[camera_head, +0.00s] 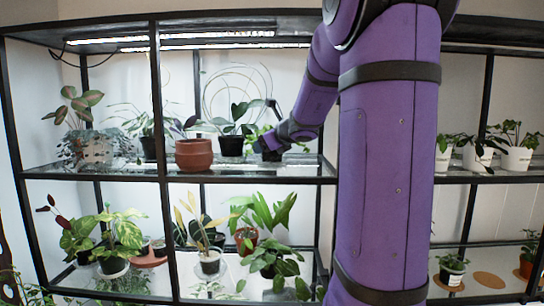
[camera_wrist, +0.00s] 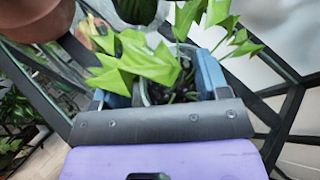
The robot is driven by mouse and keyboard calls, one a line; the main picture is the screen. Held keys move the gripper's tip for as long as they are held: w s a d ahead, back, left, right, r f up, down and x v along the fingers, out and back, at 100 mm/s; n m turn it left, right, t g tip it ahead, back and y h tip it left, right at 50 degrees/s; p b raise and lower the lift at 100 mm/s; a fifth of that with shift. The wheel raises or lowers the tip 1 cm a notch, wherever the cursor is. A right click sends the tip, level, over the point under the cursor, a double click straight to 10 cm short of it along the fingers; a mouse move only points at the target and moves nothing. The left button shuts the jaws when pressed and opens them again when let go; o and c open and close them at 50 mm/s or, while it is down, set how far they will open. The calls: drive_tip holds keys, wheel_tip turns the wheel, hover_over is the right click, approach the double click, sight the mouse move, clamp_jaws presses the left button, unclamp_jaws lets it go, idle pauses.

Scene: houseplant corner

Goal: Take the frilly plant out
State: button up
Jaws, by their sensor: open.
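A plant with bright green, jagged-edged leaves (camera_wrist: 140,62) lies between the fingers of my gripper (camera_wrist: 163,85) in the wrist view; it seems to be the frilly plant. One blue finger shows on each side of it, and the jaws are open. Its leaves hide most of its pot and part of the left finger, so I cannot tell whether the fingers touch the pot. In the head view, my gripper (camera_head: 279,140) is at a small dark pot (camera_head: 268,153) with green leaves on the upper shelf. My arm hides part of that spot.
A terracotta pot (camera_head: 194,155) stands on the upper shelf to the left. A dark-pot plant (camera_head: 231,145) stands close beside my gripper. The shelf edge (camera_head: 250,178) runs in front, with more plants below. White pots (camera_head: 479,158) stand on the right shelf. Cork-coloured discs (camera_head: 490,280) lie below them.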

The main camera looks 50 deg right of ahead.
drive_tip(key=shift+s, duration=0.1)
clamp_jaws()
idle(0.6)
